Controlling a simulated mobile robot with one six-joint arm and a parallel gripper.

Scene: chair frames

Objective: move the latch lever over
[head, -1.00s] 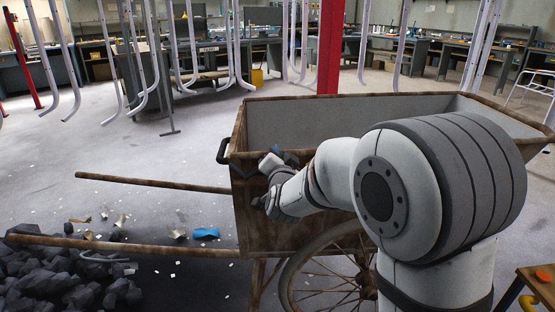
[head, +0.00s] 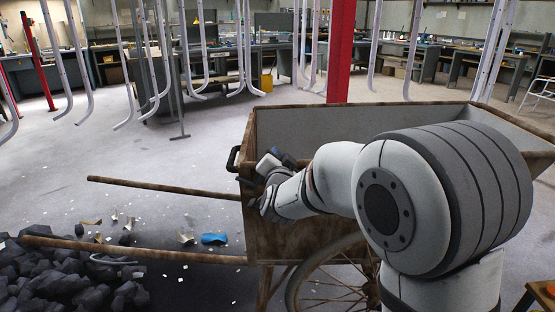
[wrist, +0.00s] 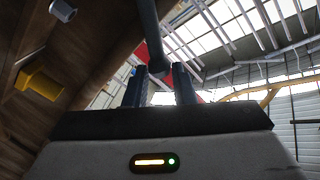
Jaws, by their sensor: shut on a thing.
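The latch lever (wrist: 148,28) is a dark grey bar with a rounded end in the wrist view. It comes down from the top edge and its end lies between my fingers. My gripper (wrist: 160,86) is shut on the lever's end, with one dark blue finger on each side. In the head view my wrist is at the front left corner of the wooden cart (head: 300,237). My fingertips and the lever cannot be made out clearly there.
The cart wall carries a yellow block (wrist: 38,82) and a grey bolt-like piece (wrist: 62,10). A black handle (head: 232,158) sticks out at the cart's corner. Two wooden shafts (head: 150,186) reach left, above a coal heap (head: 70,275). White curved tubes (head: 155,60) hang behind.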

